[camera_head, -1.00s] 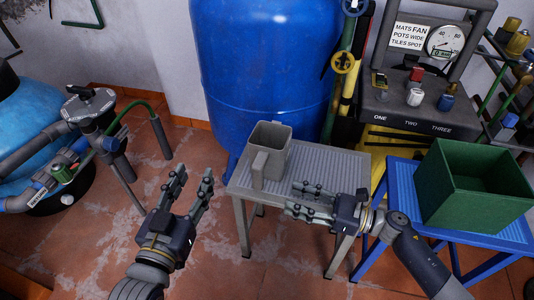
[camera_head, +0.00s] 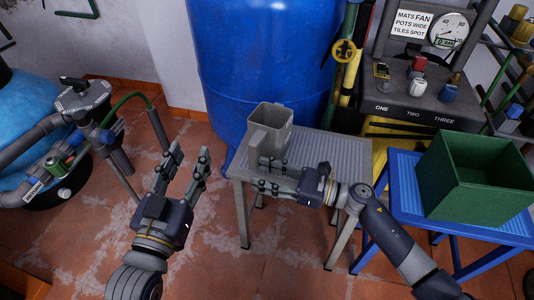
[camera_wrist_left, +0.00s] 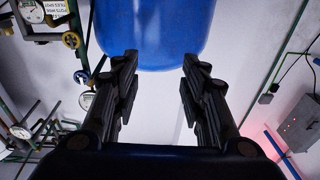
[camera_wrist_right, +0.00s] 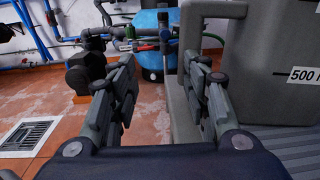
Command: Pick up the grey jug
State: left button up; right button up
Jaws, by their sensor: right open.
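The grey jug (camera_head: 277,128) stands upright on a grey ribbed table, its handle toward me. My right gripper (camera_head: 261,176) is open and empty, its fingers pointing left, just on the near side of the jug's handle. In the right wrist view the jug (camera_wrist_right: 275,65) fills the right side, with a white label reading 500. Its handle (camera_wrist_right: 187,45) shows behind the right fingertip, partly hidden; I cannot tell whether they touch. The gap between the fingers shows floor and table edge. My left gripper (camera_head: 190,154) is open and empty, left of the table; it also shows in the left wrist view (camera_wrist_left: 158,62).
A green bin (camera_head: 470,190) stands on a blue table (camera_head: 405,190) at the right. A big blue tank (camera_head: 265,60) is behind the jug. A control box (camera_head: 420,105) with knobs stands at the back right. The ribbed table (camera_head: 345,155) is otherwise clear.

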jog(key=x, duration=0.2)
jog(key=shift+w+a+r, duration=0.1)
jog(key=shift+w+a, duration=0.1)
grip_shut()
grip_release()
jog(key=shift+d, duration=0.1)
jog(key=shift+d, duration=0.1)
